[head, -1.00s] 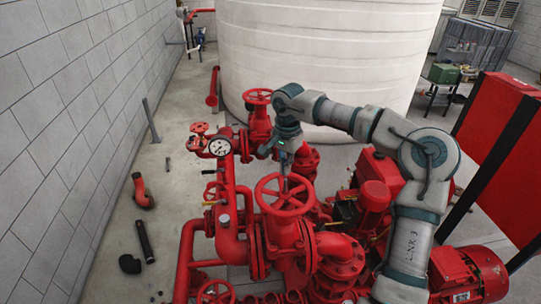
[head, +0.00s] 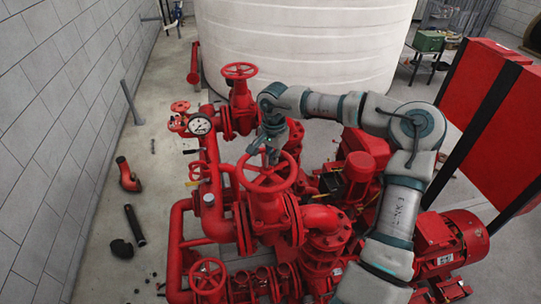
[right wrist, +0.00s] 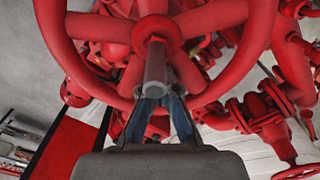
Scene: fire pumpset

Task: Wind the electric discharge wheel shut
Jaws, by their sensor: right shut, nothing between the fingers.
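A large red spoked handwheel (head: 248,186) sits on top of the near red valve (head: 266,212). I cannot tell from a label whether it is the electric discharge wheel. My right gripper (head: 264,157) points down at the far side of this wheel, shut and empty. In the right wrist view a red handwheel (right wrist: 60,45) fills the upper part, with its hub and a grey spindle (right wrist: 155,68) in the middle. The right fingertips (right wrist: 160,98) lie just below the spindle in that picture; whether they touch it is unclear. My left gripper is not in view.
A second red handwheel (head: 239,70) stands on a valve farther back, and a smaller one (head: 208,276) is at the front. A pressure gauge (head: 200,125) is on the left pipework. A white tank (head: 300,50) stands behind. Loose pipe pieces (head: 135,225) lie on the left floor.

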